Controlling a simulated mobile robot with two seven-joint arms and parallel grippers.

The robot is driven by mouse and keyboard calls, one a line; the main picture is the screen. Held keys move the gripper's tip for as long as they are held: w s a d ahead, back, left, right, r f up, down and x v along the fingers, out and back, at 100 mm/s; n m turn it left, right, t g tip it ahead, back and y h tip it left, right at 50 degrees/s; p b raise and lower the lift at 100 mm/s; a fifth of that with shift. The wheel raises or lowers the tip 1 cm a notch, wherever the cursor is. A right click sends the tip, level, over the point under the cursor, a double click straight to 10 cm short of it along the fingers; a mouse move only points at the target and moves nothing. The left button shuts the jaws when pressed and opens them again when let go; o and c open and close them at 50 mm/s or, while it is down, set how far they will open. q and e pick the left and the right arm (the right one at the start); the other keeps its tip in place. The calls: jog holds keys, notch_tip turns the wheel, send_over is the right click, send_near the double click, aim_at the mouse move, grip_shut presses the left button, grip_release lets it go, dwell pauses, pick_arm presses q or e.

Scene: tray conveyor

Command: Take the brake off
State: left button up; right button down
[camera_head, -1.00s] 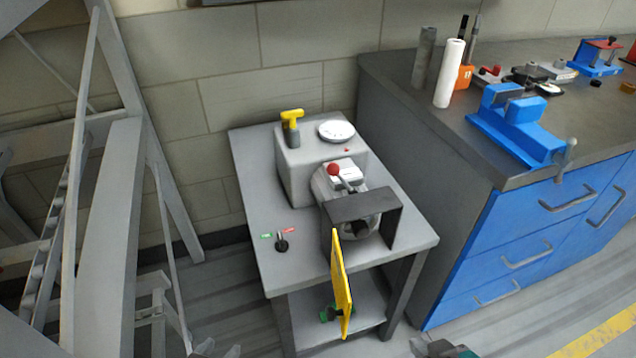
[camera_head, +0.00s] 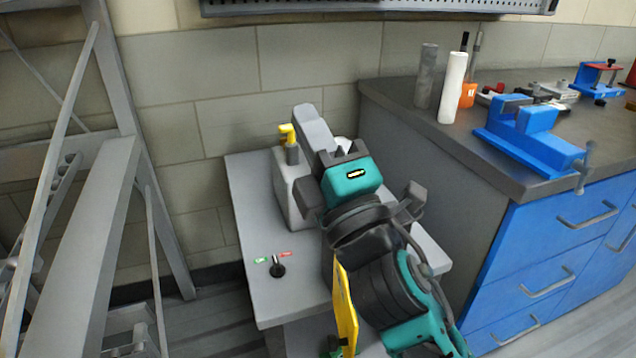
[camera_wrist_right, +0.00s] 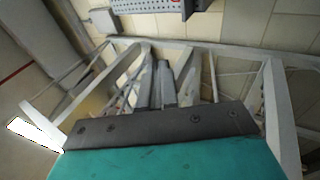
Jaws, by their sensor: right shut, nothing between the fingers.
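The machine with the red-knobbed lever is now hidden behind my right arm in the head view, so the lever's present position cannot be seen. My right gripper (camera_head: 310,118) is shut and empty, raised over the grey box (camera_head: 294,200) on the small table. Its two fingers also show close together in the right wrist view (camera_wrist_right: 157,72). A black rotary knob (camera_head: 278,268) sits at the table's left front between a green label (camera_head: 261,260) and a red label (camera_head: 285,254). I cannot tell which part is the brake. My left gripper is not in view.
A yellow-handled part (camera_head: 287,132) stands on the grey box beside my gripper. A yellow plate (camera_head: 345,308) sticks up at the table's (camera_head: 247,235) front. The blue-drawer bench (camera_head: 480,170) with a blue vise (camera_head: 530,135) stands right. A grey frame (camera_head: 90,230) stands left.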

jog(key=s+a+r+n+g+y, duration=0.3)
jog(key=s+a+n+g+y, duration=0.3)
jog(key=n+g, duration=0.6)
jog(key=s+a+r+n+g+y, duration=0.45)
jog(key=a+n+g+y, duration=0.3)
jog(key=n, duration=0.85)
jog(key=s+a+f+n+g+h, duration=0.7)
jog(key=a+f+n+g+h, duration=0.15)
jog(key=n, duration=0.65)
jog(key=w+d+f+n+t+h, duration=0.3)
jog(key=w+f+n+t+h, duration=0.2)
jog(key=f+n+h, duration=0.45)
jog(key=w+d+r+t+h, duration=0.3)
jog(key=w+d+t+h, duration=0.5)
jog(key=w+d, duration=0.6)
jog(key=shift+w+d+t+h, duration=0.2)
jog(key=shift+w+t+h, duration=0.3)
jog(key=shift+w, duration=0.3)
